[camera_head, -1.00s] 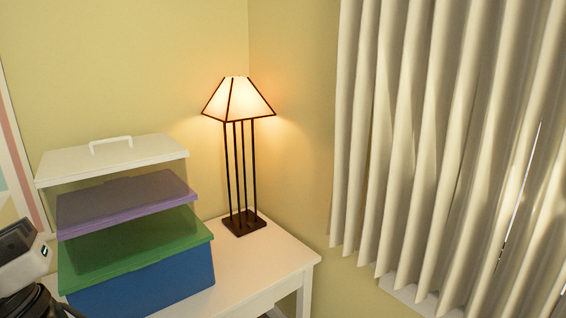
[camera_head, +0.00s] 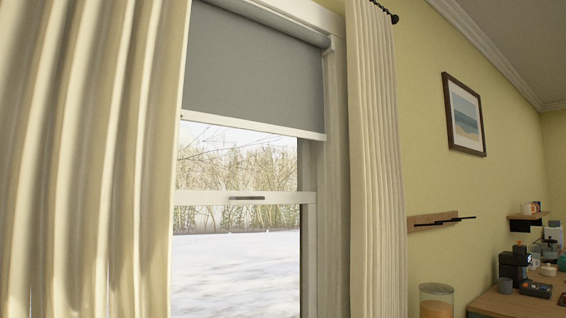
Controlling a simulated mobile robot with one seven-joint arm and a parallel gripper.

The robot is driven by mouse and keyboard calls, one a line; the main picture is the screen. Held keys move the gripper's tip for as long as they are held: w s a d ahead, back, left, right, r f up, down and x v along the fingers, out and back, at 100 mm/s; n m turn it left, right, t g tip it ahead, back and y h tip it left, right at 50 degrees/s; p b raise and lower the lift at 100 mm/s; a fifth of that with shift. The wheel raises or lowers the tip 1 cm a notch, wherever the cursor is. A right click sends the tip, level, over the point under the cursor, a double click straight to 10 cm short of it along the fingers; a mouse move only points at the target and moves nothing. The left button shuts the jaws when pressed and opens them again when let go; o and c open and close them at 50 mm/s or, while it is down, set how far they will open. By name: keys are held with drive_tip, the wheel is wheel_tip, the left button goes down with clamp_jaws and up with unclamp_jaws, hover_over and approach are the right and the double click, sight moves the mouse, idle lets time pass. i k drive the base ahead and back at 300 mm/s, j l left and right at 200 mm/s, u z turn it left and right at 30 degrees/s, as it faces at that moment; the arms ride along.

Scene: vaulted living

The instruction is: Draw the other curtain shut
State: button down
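Two cream curtains hang at a window (camera_head: 309,220). The left curtain (camera_head: 85,150) is spread wide in broad folds and covers the left part of the window. The right curtain (camera_head: 376,170) is gathered in a narrow bundle at the window's right side. Between them the glass is bare, with a grey roller blind (camera_head: 255,65) partly down over the top. The end of a dark curtain rod (camera_head: 394,19) shows above the right curtain. My gripper is out of view.
Right of the window are a framed picture (camera_head: 464,115), a wooden wall shelf (camera_head: 432,222) and a clear cylindrical container (camera_head: 436,299). A wooden counter (camera_head: 510,304) with dark appliances stands at the far right.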

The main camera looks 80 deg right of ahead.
sight(358, 238)
drive_tip(key=z, duration=2.65)
drive_tip(key=i+l+z, duration=0.1)
drive_tip(key=z, duration=0.2)
drive_tip(key=l, duration=0.1)
